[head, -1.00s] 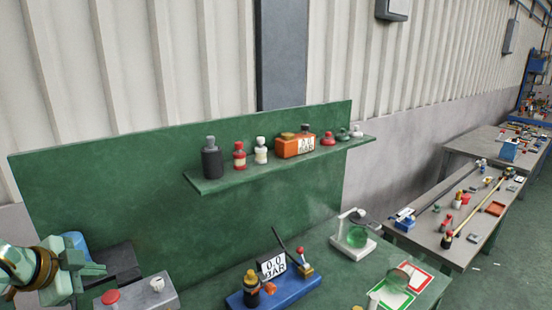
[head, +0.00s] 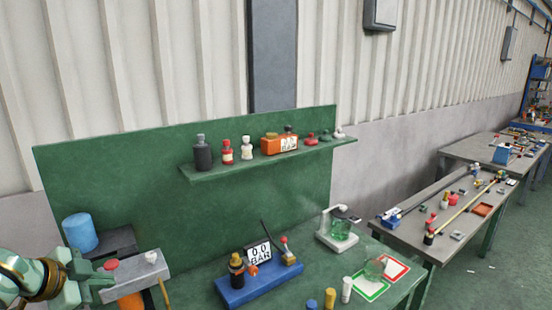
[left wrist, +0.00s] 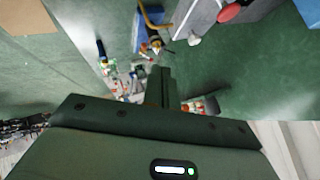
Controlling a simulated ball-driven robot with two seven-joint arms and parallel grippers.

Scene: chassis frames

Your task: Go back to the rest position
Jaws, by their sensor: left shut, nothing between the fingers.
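My left gripper (head: 108,282) is at the lower left of the head view, its pale green fingers closed with nothing between them. It overlaps the near left end of a grey box with a red button (head: 111,265) in the picture; I cannot tell if they touch. In the left wrist view the dark fingers (left wrist: 160,85) are together, above the green floor and bench. My right gripper is out of view.
The green bench carries a blue pump base (head: 240,290) with a "00 BAR" display, a white stand (head: 328,238) and a blue cylinder (head: 80,232). A green shelf (head: 215,174) holds several bottles. Another table (head: 410,240) stands at the right.

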